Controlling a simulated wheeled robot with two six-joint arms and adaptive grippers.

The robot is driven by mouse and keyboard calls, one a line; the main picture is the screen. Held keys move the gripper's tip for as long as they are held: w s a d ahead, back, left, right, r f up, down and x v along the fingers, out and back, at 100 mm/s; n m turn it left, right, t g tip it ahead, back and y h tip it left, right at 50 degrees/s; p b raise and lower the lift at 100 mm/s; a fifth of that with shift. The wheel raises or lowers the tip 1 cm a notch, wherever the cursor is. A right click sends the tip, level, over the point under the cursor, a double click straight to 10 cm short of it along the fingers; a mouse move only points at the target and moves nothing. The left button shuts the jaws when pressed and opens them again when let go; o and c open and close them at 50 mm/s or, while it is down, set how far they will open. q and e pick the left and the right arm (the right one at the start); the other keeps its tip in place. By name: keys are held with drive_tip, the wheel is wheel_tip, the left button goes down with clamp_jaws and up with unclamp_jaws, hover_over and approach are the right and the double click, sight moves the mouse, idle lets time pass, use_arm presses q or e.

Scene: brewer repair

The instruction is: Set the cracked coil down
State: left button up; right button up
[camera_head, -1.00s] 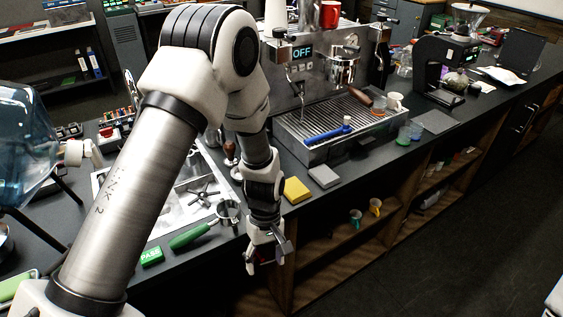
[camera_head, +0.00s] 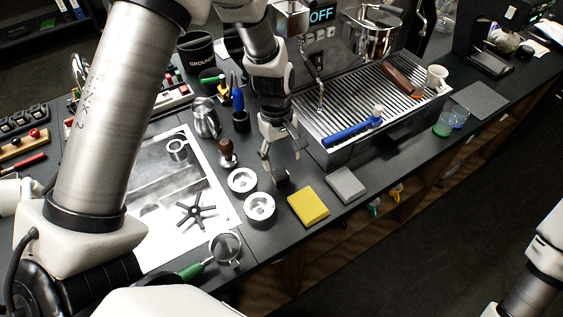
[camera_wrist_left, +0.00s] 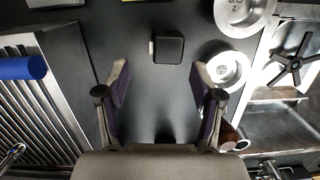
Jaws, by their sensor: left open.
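The coil (camera_head: 281,181) is a small black block. It lies on the dark counter, just right of two round metal cups. In the left wrist view the coil (camera_wrist_left: 168,48) shows a small pale piece on its left side. My left gripper (camera_head: 281,156) is open above the counter, close to the coil. In the left wrist view the spread fingers (camera_wrist_left: 160,78) have nothing between them, and the coil lies beyond their tips. No crack is visible at this size. Part of my right arm shows at the right edge; its gripper is out of view.
Two metal cups (camera_head: 259,208) and a tamper (camera_head: 227,155) stand left of the coil. The espresso machine's drip tray (camera_head: 345,112) rises behind. A portafilter (camera_head: 224,249) lies in front.

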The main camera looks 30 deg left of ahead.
sight(280, 174)
use_arm(q)
drive_tip(key=shift+s+d+f+p, duration=0.2)
drive_tip(key=shift+s+f+p, duration=0.1)
drive_tip(key=shift+s+f, duration=0.15)
drive_tip(key=shift+s+d+f+p, duration=0.15)
drive_tip(key=shift+s+f+p, duration=0.2)
drive_tip(key=shift+s, duration=0.15)
wheel_tip(280, 174, down, 3)
drive_tip(key=shift+a+f, duration=0.1)
drive_tip(key=shift+f, duration=0.05)
drive_tip(key=shift+w+f, duration=0.3)
drive_tip(key=shift+f, duration=0.05)
drive_tip(key=shift+r, duration=0.1)
drive_tip(key=shift+c, duration=0.4)
drive_tip(key=shift+s+r, duration=0.1)
drive_tip(key=shift+s, duration=0.1)
drive_tip(key=c, duration=0.5)
drive_tip(key=shift+s, duration=0.1)
drive_tip(key=c, duration=0.6)
clamp_jaws()
use_arm(e)
drive_tip(key=shift+s+r, duration=0.2)
drive_tip(key=shift+r, duration=0.3)
drive_tip(key=shift+s+r, duration=0.15)
drive_tip(key=shift+r, duration=0.3)
use_arm(q)
drive_tip(key=shift+r, duration=0.1)
use_arm(e)
drive_tip(key=shift+r, duration=0.1)
